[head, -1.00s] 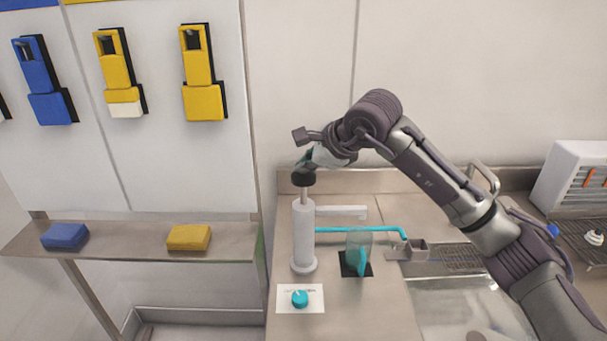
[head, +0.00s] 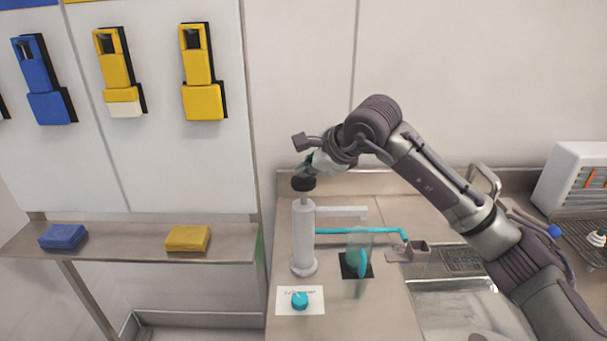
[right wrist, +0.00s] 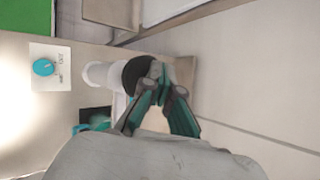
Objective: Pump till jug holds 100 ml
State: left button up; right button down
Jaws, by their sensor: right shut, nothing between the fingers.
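A white pump (head: 303,238) stands upright on the steel counter, with a black knob (head: 303,183) on top and a spout reaching right. A clear jug (head: 361,243) with a teal handle stands on a black square right of the pump, below the spout's level; its fill level is too small to read. My right gripper (head: 312,170) is at the pump's knob. In the right wrist view the shut fingers (right wrist: 157,80) are against the black knob (right wrist: 138,75), with nothing between them. Whether they press on it cannot be told. My left gripper is not in view.
A teal dial (head: 299,299) on a white card (head: 314,307) lies in front of the pump. A teal pipe (head: 370,231) runs behind the jug toward a sink (head: 455,300) at right. A shelf (head: 130,245) at left holds blue and yellow sponges.

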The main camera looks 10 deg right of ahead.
jog(key=shift+f+b, duration=1)
jog(key=shift+f, duration=0.35)
dwell(0.6)
jog(key=shift+r, duration=0.15)
jog(key=shift+r+p, duration=1.4)
jog(key=shift+r, duration=1.1)
jog(key=shift+r, duration=0.1)
notch_tip(320, 180, up, 5)
jog(key=p, duration=0.2)
jog(key=shift+p, duration=0.4)
jog(key=shift+w, duration=0.1)
dwell(0.4)
